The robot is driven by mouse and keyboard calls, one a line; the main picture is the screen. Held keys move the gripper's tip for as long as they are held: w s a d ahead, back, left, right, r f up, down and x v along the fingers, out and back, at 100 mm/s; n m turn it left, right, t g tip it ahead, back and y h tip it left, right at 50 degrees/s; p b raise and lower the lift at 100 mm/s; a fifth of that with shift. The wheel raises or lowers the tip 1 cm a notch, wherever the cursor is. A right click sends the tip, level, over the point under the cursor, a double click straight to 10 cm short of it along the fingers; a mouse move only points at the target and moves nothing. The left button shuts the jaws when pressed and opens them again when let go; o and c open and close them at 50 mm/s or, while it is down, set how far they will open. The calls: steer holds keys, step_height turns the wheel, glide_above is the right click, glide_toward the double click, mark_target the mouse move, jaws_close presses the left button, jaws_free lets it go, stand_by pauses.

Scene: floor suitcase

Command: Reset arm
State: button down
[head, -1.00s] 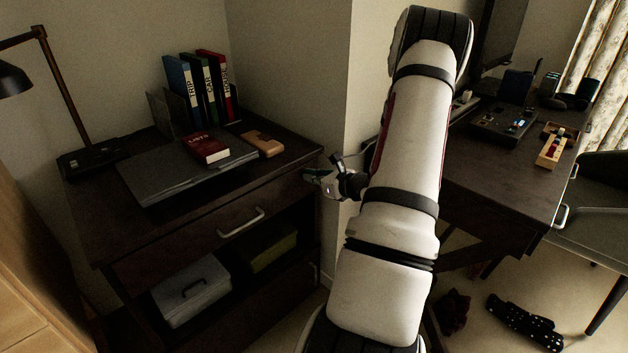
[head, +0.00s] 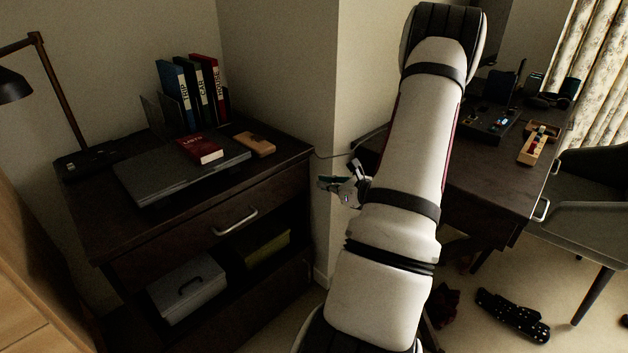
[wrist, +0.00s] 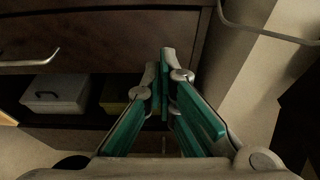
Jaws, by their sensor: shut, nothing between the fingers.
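My gripper (head: 330,184) shows small in the head view, in front of the wall corner and just right of the dark cabinet. It also shows in the wrist view (wrist: 164,58), where its green-lined fingers meet at the tips. It is shut and holds nothing. My white arm stands tall in the middle of the head view and hides part of the right-hand desk. The gripper appears apart from the cabinet.
The dark cabinet (head: 185,228) bears a grey laptop (head: 135,180), a red book (head: 200,150), binders (head: 190,92) and a lamp (head: 62,100). Its lower shelf holds a white box (head: 188,290). A desk (head: 485,185) and a chair (head: 590,205) stand at right. A dark patterned item (head: 512,315) lies on the floor.

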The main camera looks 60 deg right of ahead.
steer(key=shift+p+v, duration=0.35)
steer(key=shift+v, duration=1.95)
